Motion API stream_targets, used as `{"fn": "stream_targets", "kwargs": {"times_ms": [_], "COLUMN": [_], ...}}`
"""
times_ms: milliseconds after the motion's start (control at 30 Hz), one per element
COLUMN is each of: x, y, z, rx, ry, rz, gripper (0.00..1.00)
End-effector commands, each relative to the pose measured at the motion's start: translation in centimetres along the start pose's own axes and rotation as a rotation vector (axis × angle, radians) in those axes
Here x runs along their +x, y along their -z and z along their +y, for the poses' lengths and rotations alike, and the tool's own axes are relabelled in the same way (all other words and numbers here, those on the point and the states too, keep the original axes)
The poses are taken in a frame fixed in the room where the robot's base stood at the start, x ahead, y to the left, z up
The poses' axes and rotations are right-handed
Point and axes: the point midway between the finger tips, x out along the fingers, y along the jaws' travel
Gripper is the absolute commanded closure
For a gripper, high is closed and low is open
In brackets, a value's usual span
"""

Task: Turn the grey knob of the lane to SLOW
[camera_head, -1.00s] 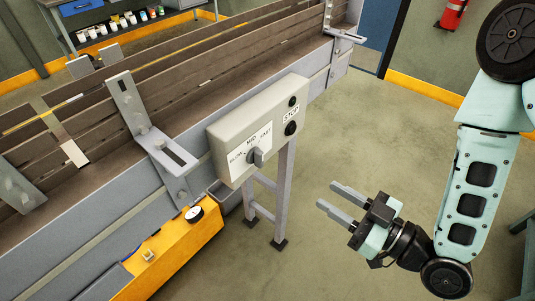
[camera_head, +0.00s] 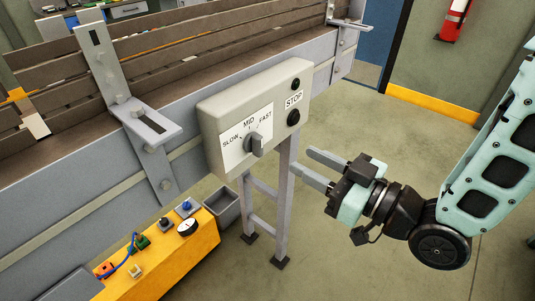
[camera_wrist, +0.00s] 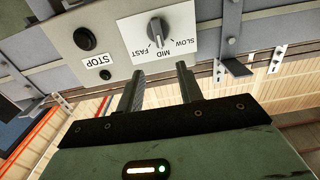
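The grey knob (camera_head: 256,144) sits on the white label of the pale control box (camera_head: 215,130), between SLOW at left, MID at top and FAST at right. In the wrist view the knob (camera_wrist: 157,30) appears upside down, and its pointer seems to face MID. My gripper (camera_head: 301,161) is open and empty, to the right of and lower than the knob in the head view. Its two fingers (camera_wrist: 160,72) also show in the wrist view, pointing toward the box, apart from the knob.
A dark STOP button (camera_head: 293,118) sits right of the knob. The box stands on a grey leg frame (camera_head: 284,200) beside the conveyor (camera_head: 90,180). A yellow box with buttons (camera_head: 175,260) stands below left. A grey bin (camera_head: 222,207) is behind it. Floor at right is open.

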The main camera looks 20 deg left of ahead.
Motion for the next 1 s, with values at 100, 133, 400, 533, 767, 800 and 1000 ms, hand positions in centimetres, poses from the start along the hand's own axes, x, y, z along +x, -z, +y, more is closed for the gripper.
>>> {"fn": "stream_targets", "kwargs": {"times_ms": [100, 133, 400, 533, 767, 800, 1000], "x": [0.5, 0.6, 1.2, 3.3, 7.3, 7.9, 9.6], "y": [-0.5, -0.5, -0.3, 0.4, 0.3, 0.3, 0.2], "z": [0.0, -0.1, -0.2, -0.3, -0.3, -0.2, -0.2], "rx": [-0.004, -0.003, -0.002, 0.003, 0.004, 0.004, 0.003], "ry": [0.0, 0.001, -0.004, -0.003, -0.004, -0.004, -0.005], "rz": [0.005, 0.005, 0.005, 0.003, 0.002, 0.002, 0.001], "gripper": [0.64, 0.64, 0.64, 0.64, 0.64, 0.64, 0.64]}}
